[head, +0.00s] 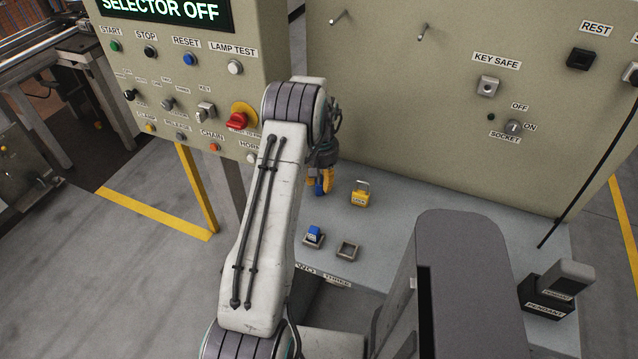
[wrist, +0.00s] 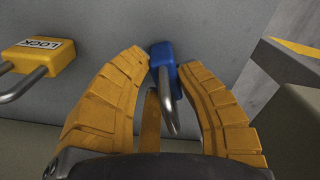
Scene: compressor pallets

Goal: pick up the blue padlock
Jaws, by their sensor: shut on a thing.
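The blue padlock (wrist: 161,54) is between the tips of the two orange fingers of my gripper (wrist: 160,72) in the wrist view. Its grey shackle points back toward my palm. My gripper is shut on it. In the head view my gripper (head: 325,182) points down above the grey shelf, and the blue padlock (head: 319,188) shows as a small blue patch beside an orange finger. The arm hides part of it. Whether the padlock touches the shelf I cannot tell.
A yellow padlock (head: 360,199) stands on the shelf (head: 420,230) just right of my gripper. Nearer are a small tray with a blue item (head: 314,234) and an empty square tray (head: 347,251). The beige panel (head: 400,110) rises behind.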

